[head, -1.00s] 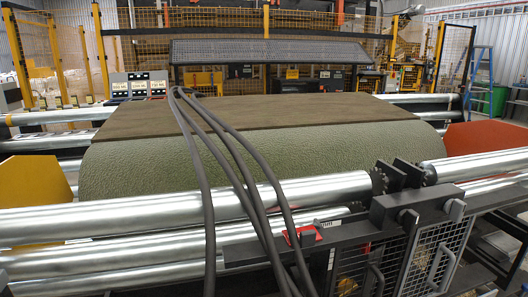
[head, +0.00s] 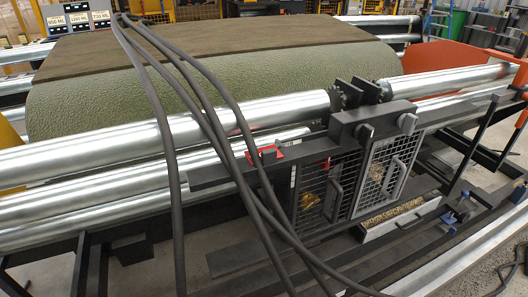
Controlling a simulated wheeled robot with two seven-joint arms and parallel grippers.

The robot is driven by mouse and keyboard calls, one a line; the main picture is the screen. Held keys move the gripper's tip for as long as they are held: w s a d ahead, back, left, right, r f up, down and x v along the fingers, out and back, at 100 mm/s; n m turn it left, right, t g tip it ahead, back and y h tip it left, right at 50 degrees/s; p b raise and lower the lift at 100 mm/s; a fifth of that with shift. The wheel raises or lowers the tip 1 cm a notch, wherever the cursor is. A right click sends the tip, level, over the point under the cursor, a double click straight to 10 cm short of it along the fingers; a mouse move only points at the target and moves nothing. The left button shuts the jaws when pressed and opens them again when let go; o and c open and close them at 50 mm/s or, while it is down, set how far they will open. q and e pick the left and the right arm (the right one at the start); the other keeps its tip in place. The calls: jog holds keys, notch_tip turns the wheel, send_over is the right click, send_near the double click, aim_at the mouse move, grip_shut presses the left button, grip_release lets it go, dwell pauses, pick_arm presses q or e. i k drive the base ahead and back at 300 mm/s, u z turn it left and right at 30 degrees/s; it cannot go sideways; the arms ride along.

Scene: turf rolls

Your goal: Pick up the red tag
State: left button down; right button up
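A small red item, likely the red tag (head: 279,152), lies on a black beam (head: 208,181) below the metal rollers. A dark piece sits against it, and black cables cross in front of its left part. Its full shape is hidden. Neither of my grippers is in view.
A large green turf roll (head: 230,85) lies behind shiny rollers (head: 80,140). Several black cables (head: 172,150) hang across the front. An orange panel (head: 440,58) stands at the right.

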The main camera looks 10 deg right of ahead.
aim_at(270, 154)
jog(key=u, duration=1.3)
jog(key=k, duration=0.5)
jog(key=z, duration=0.25)
